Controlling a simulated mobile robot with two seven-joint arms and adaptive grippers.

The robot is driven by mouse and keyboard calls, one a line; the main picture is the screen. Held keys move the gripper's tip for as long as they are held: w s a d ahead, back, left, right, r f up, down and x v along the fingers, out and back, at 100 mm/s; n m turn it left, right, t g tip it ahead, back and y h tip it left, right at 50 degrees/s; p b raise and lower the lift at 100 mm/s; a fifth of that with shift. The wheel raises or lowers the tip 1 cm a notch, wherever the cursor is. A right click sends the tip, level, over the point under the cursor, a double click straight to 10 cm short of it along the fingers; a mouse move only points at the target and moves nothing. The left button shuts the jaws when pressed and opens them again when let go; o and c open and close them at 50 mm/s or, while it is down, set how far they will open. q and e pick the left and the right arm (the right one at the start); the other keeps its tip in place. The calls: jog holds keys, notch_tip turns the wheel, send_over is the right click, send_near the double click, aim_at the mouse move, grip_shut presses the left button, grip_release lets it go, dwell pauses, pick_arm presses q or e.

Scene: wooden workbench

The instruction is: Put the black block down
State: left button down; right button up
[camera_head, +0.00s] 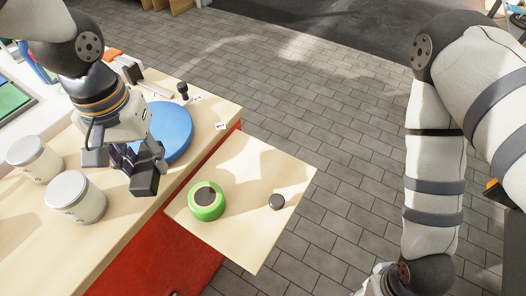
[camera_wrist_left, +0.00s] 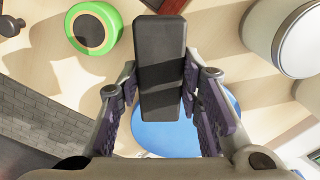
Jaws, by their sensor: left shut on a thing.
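The black block (camera_head: 145,181) is a dark, elongated block held in my left gripper (camera_head: 129,160). In the left wrist view the block (camera_wrist_left: 160,62) stands out lengthwise beyond the fingers of the left gripper (camera_wrist_left: 166,105), which flank its near end. The gripper is over the wooden workbench (camera_head: 120,222), between the blue disc (camera_head: 176,128) and the front white jar (camera_head: 78,204). The block appears to be above the bench top; its exact height is hard to tell. My right arm is at the right of the head view, its gripper out of frame.
A lower wooden board (camera_head: 240,240) juts out at the front, carrying a green ring-shaped object (camera_head: 206,213) with a dark centre and a small black knob (camera_head: 277,201). Another white jar (camera_head: 35,158) stands at left.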

pick_arm(q)
jog(key=d+m, duration=0.2)
jog(key=m, duration=0.1)
jog(key=s+d+m, duration=0.1)
jog(key=d+m, duration=0.1)
jog(key=m, duration=0.2)
jog(key=s+d+r+m, duration=0.1)
jog(key=d+m, duration=0.1)
jog(key=m, duration=0.2)
jog(key=shift+d+r, duration=0.1)
jog(key=shift+d, duration=0.1)
jog(key=s+d+r+m, duration=0.25)
jog(key=d+m, duration=0.45)
jog(key=m, duration=0.6)
jog(key=m+b, duration=0.1)
jog(key=b, duration=0.3)
send_over(249, 159)
jog(key=f, duration=0.9)
jog(key=shift+s+f, duration=0.15)
jog(key=shift+s, duration=0.2)
jog(key=shift+w+f, duration=0.2)
jog(key=shift+f, duration=0.1)
jog(key=shift+w+f, duration=0.2)
jog(key=shift+f, duration=1.35)
pick_arm(e)
jog(key=s+f+g, duration=0.2)
jog(key=s+f, duration=0.3)
jog(key=shift+s, duration=0.2)
